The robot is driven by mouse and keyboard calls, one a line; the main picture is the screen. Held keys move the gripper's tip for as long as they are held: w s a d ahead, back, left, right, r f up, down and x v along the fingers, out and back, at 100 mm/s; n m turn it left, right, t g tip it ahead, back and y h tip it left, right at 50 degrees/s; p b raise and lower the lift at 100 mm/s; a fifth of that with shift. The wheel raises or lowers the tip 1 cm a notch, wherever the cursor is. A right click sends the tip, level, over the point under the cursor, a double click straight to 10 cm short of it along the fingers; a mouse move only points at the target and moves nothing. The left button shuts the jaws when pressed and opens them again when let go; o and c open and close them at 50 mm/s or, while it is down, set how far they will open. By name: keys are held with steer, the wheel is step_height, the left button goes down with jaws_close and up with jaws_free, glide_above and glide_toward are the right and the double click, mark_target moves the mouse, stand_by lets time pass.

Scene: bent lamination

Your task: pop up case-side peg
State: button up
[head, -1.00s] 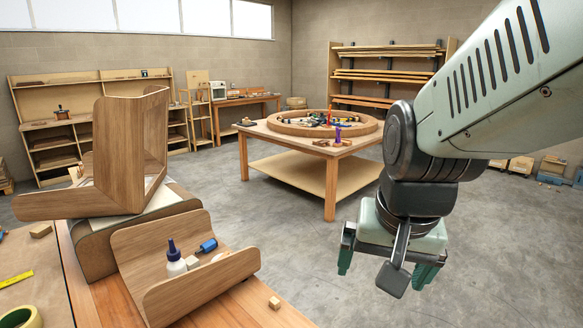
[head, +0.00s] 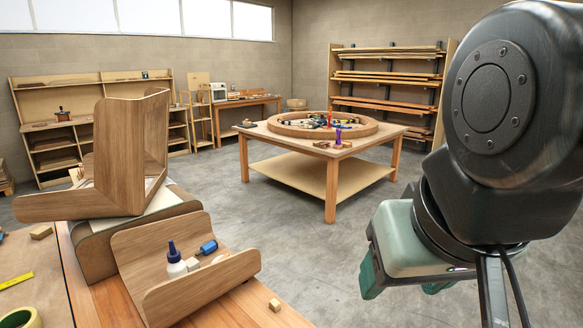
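I cannot make out a case-side peg for certain. A tall bent-wood piece (head: 130,150) with an angled frame stands at the left on a curved wooden form (head: 90,250). A bent-wood tray (head: 205,288) in front of it holds a white glue bottle with a dark blue cap (head: 175,262), a blue cylinder (head: 208,247) and a small pale block (head: 193,264). A purple upright peg-like thing (head: 338,136) stands on the far table. My gripper (head: 405,287) hangs at the right over the floor, green fingers apart, touching nothing visible. My arm partly hides it.
The near bench has small wooden blocks (head: 274,305), a tape roll (head: 20,317) and a yellow ruler (head: 15,281). The far table (head: 262,131) carries a large wooden ring (head: 290,125) with small items. Open grey floor (head: 290,235) lies between.

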jaws_close()
stand_by(1.3)
